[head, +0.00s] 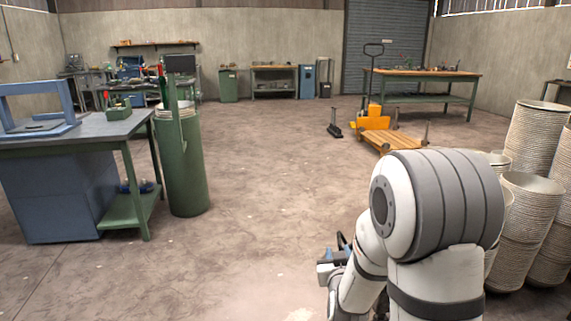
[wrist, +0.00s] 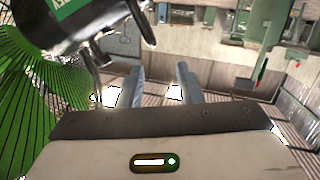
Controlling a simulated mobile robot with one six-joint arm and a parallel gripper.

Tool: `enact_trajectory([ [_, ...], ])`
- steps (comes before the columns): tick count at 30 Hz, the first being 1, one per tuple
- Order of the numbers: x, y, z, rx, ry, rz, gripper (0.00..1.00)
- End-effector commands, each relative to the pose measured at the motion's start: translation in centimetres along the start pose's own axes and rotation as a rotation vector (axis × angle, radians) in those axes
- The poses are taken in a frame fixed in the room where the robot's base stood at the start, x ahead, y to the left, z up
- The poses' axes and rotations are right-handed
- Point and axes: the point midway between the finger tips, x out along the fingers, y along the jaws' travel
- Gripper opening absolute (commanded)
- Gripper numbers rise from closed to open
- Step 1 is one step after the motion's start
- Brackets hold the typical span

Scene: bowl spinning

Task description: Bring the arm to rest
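My arm stands folded at the lower right of the head view, with its big grey and white joint nearest the camera. My gripper (head: 338,258) shows small and partly hidden at the left side of the arm, above the floor. In the wrist view my gripper (wrist: 159,80) has its two blue-grey fingers apart, with nothing visible between them.
Tall stacks of pale bowls (head: 525,215) stand just right of my arm. A workbench (head: 95,135) with a blue frame and a green cylinder (head: 185,165) are at left. A yellow pallet truck (head: 375,120) stands farther back. The middle floor is clear.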

Motion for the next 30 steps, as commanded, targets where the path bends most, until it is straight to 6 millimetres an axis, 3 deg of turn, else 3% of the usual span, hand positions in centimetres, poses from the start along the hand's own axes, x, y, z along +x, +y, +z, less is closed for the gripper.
enact_trajectory([
  [1,-1.0,0.4,-3.1,0.014,-0.045,-0.020,0.32],
  [3,-2.3,0.5,-5.0,0.032,-0.132,-0.055,0.32],
  [11,-9.5,1.2,-10.9,0.071,-0.465,-0.157,0.32],
  [18,-19.1,2.9,-16.0,0.074,-0.780,-0.205,0.32],
  [24,-27.4,4.8,-19.2,0.067,-1.013,-0.205,0.32],
  [30,-31.8,5.8,-20.4,0.059,-1.137,-0.195,0.32],
])
